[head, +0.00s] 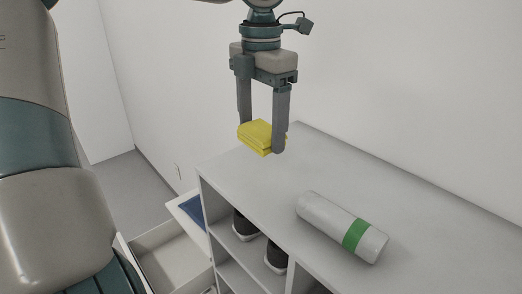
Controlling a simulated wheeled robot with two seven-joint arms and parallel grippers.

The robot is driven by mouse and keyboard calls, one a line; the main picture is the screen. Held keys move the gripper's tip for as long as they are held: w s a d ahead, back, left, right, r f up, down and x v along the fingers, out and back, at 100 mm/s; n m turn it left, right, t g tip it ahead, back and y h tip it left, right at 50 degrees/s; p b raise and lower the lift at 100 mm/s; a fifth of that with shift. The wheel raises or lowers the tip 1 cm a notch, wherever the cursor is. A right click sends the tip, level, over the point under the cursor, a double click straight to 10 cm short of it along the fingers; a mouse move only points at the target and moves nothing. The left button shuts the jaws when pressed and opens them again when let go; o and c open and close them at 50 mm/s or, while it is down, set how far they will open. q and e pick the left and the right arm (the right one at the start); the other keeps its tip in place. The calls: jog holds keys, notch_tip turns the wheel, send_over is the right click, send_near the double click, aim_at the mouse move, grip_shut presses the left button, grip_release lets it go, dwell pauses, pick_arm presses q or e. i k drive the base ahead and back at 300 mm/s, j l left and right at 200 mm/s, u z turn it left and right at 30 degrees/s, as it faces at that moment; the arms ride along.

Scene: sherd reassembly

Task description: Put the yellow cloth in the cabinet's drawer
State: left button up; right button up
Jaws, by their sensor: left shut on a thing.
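The folded yellow cloth (256,136) is held between the two fingers of my left gripper (261,138). The gripper points down and is shut on the cloth, which appears to be above the far left end of the white cabinet top (240,172). A pulled-out drawer (165,243) shows at the lower left, its inside partly visible and pale. My right gripper is not in view.
A white cylinder with a green band (341,227) lies on the cabinet top. Dark shoes (245,224) stand in the open shelf below. A blue folded item (194,211) lies on a pale surface left of the cabinet. Walls stand behind.

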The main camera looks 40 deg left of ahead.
aim_at(162, 256)
jog(key=k, duration=0.95)
